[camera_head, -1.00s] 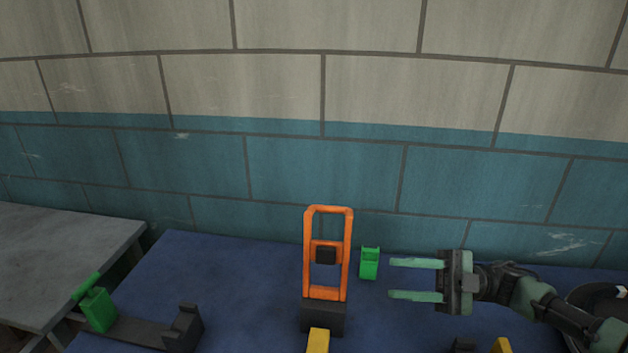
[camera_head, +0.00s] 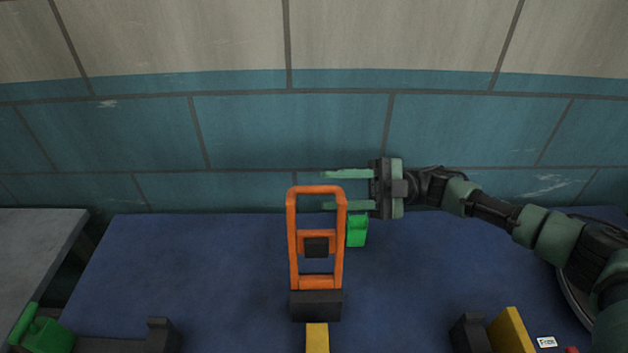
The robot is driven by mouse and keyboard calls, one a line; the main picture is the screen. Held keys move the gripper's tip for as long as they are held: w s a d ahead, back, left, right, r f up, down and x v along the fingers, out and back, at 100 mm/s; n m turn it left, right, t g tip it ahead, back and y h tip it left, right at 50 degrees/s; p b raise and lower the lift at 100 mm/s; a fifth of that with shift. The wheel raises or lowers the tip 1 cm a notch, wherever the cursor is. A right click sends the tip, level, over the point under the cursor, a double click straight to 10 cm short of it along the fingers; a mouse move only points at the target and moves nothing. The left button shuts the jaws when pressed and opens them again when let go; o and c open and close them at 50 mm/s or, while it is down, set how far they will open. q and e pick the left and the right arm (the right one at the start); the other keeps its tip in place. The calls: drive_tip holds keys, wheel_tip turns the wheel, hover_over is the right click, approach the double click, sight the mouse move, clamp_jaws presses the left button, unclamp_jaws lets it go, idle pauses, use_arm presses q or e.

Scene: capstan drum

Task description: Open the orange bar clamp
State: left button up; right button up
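The orange bar clamp (camera_head: 292,242) stands upright on a dark block on the blue table, with a black piece (camera_head: 316,247) inside its frame. My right gripper (camera_head: 324,190) is open and empty, with its green fingers pointing left. It is level with the top of the orange frame; the tip of its lower finger is hidden behind the frame. I cannot tell whether they touch. My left gripper is not in view.
A small green object (camera_head: 357,232) stands just right of the clamp, below my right gripper. A green clamp (camera_head: 42,332) lies at front left. Yellow pieces (camera_head: 512,331) and dark blocks stand at the front. The blue table (camera_head: 200,260) left of the clamp is clear.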

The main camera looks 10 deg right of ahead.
sight(316, 187)
drive_tip(key=p+x, duration=0.1)
drive_tip(key=x, duration=0.3)
drive_tip(key=shift+w, duration=0.1)
clamp_jaws()
idle(1.4)
